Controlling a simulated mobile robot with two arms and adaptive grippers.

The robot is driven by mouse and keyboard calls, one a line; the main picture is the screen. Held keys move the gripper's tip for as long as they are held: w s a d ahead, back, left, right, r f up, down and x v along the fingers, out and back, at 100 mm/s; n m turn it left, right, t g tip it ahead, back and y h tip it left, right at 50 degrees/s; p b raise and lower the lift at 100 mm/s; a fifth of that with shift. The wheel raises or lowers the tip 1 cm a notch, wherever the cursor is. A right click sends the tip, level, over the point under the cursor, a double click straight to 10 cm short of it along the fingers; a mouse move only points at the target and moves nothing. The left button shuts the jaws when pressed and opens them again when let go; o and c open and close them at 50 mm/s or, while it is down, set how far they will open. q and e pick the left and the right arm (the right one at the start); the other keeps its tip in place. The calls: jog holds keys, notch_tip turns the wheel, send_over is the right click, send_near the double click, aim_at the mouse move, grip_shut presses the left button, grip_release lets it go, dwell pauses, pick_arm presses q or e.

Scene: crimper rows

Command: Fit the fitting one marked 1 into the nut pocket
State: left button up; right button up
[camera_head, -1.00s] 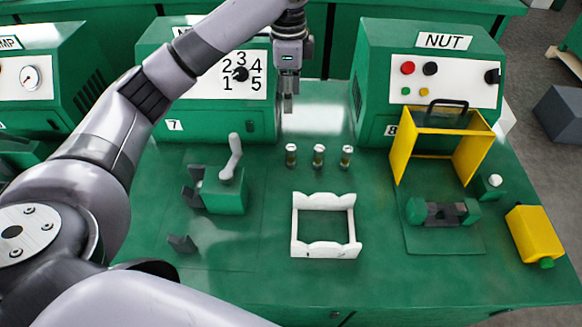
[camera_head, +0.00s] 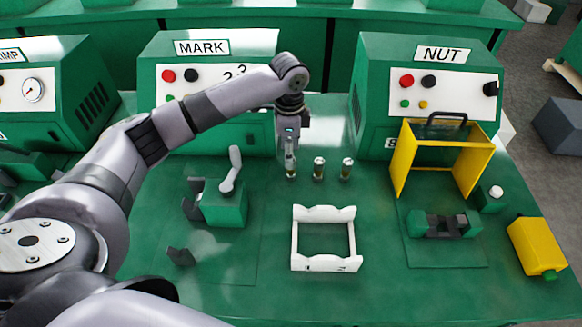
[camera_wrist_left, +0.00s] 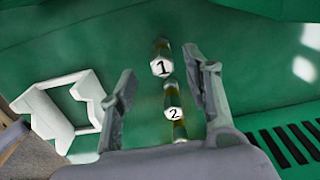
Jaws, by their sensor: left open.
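Three small brass-coloured fittings with pale caps stand upright in a row. The fitting marked 1 (camera_wrist_left: 161,67) is the leftmost in the head view (camera_head: 291,172); a fitting marked 2 (camera_wrist_left: 173,112) stands beside it. My left gripper (camera_head: 290,155) is open, pointing down over the leftmost fitting. In the left wrist view the fitting marked 1 appears between its fingertips (camera_wrist_left: 158,66); contact cannot be told. A green fixture with a dark grey middle (camera_head: 440,224) sits before the NUT machine (camera_head: 372,100); I cannot make out the pocket's opening. My right gripper is out of view.
A yellow guard frame (camera_head: 398,158) stands behind the fixture. A white rack (camera_head: 325,266) lies front centre. A lever press (camera_head: 224,208) stands left, before the MARK machine (camera_head: 215,65). A yellow bottle (camera_head: 537,246) is at far right. Green table between rack and fixture is clear.

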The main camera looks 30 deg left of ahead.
pick_arm(q)
notch_tip(320, 180, down, 5)
jog(key=shift+w+d+r+p, duration=0.1)
jog(key=shift+w+p, duration=0.05)
jog(key=shift+p, duration=0.25)
jog(key=shift+c, duration=0.5)
grip_shut()
